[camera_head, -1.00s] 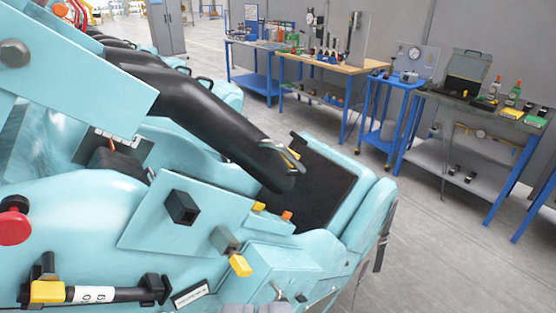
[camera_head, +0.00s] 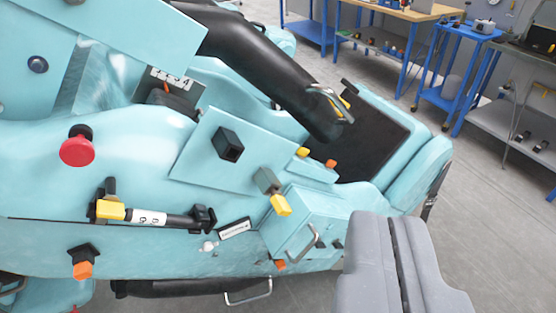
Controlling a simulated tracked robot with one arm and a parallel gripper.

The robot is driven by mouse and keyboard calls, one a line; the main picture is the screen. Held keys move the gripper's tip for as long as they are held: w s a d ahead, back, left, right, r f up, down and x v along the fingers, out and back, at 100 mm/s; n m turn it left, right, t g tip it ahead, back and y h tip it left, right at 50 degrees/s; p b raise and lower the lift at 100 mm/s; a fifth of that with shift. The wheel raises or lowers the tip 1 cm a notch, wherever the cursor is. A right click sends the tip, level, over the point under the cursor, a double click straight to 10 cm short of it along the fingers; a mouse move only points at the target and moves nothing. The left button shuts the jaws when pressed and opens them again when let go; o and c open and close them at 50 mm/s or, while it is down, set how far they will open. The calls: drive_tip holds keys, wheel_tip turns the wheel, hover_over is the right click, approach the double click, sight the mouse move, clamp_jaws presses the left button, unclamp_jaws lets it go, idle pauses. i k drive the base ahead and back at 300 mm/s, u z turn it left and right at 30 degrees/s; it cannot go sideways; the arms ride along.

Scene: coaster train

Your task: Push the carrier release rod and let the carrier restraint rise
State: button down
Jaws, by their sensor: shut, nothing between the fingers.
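The teal carrier (camera_head: 90,235) fills the left and middle of the view. Its restraint, a thick black padded arm (camera_head: 265,70), slants down toward the black seat (camera_head: 375,130) at the right. I cannot tell for sure which part is the release rod. A horizontal black rod (camera_head: 180,220) with a white label and yellow block lies on the side, and a short yellow-tipped grey piece (camera_head: 273,190) sticks out farther right. My grey gripper (camera_head: 391,218) is shut and empty at the bottom right, in front of the carrier's side; its gap to the carrier is unclear.
A red knob (camera_head: 76,150), an orange-tipped black piece (camera_head: 82,262) and a black square socket (camera_head: 228,144) stick out of the side. A metal handle (camera_head: 301,243) is near my gripper. Workbenches (camera_head: 395,14) stand behind; grey floor (camera_head: 490,230) is clear at right.

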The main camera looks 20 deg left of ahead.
sight(78, 151)
drive_tip(key=k, duration=1.3)
drive_tip(key=u, duration=0.3)
drive_tip(key=i, duration=1)
drive_tip(key=z, duration=0.05)
